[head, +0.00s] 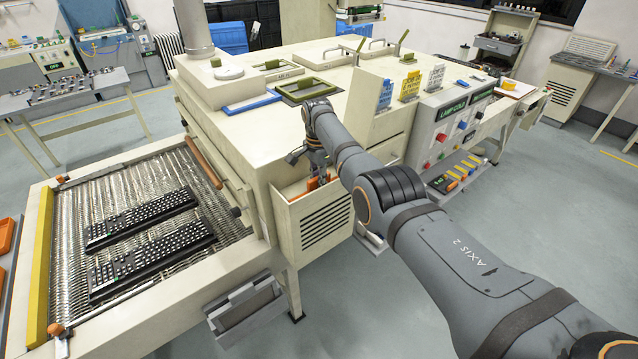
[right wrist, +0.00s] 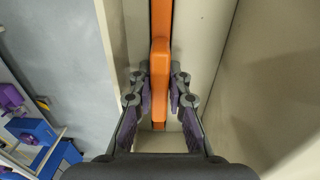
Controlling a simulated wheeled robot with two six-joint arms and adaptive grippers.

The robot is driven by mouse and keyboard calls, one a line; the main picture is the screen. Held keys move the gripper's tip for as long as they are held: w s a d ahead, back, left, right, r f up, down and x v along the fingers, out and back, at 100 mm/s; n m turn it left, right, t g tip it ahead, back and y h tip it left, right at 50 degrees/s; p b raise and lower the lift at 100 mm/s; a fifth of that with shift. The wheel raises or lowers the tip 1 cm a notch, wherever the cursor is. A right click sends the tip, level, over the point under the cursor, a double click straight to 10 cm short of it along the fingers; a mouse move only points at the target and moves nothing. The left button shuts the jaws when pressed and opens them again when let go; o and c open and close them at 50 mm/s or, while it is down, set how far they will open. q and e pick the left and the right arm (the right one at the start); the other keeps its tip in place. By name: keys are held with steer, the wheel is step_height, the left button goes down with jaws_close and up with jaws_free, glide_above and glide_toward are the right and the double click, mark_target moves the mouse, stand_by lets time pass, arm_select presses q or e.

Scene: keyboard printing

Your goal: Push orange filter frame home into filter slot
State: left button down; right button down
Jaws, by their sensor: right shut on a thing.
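The orange filter frame (right wrist: 160,70) runs upright through the middle of the right wrist view, inside a cream-walled filter slot (right wrist: 195,75). In the head view a bit of the orange frame (head: 290,193) shows at the slot's top on the machine's side. My right gripper (right wrist: 159,88) is shut on the orange frame's raised bar, one finger pad on each side. In the head view my right gripper (head: 318,170) reaches down into the slot, and my forearm hides part of it. How deep the frame sits cannot be told. My left gripper is not in view.
A mesh conveyor (head: 180,172) with two black keyboards (head: 150,265) lies to the left. A louvred panel (head: 326,222) stands below the slot. A control panel (head: 455,130) with buttons is to the right. Open floor (head: 570,170) lies at right.

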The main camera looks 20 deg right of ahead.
steer(key=shift+s+f, duration=0.1)
steer(key=shift+f, duration=0.2)
stand_by(0.4)
